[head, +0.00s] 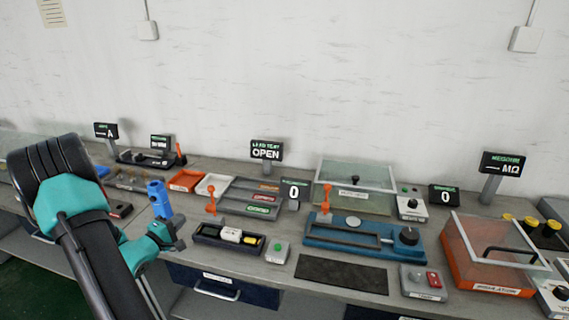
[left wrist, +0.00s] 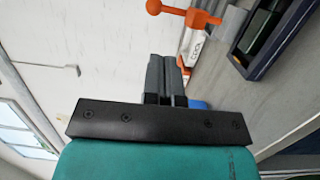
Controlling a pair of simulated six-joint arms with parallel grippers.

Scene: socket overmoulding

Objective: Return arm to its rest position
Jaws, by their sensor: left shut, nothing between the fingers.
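My left arm comes in from the left in the head view, with black and teal links. Its gripper (head: 180,238) is over the front of the bench, to the left of a dark tray (head: 237,246) with small white and yellow parts in it. In the left wrist view the gripper's two dark fingers (left wrist: 167,80) are together with nothing between them. The gripper is apart from the fixtures. My right gripper is not in view.
A blue fixture (head: 335,252) with an orange lever, a black mat (head: 342,275) and an orange box with a clear lid (head: 487,262) stand to the right. A blue cylinder (head: 159,199) is just behind the gripper. A display (head: 266,150) reads OPEN.

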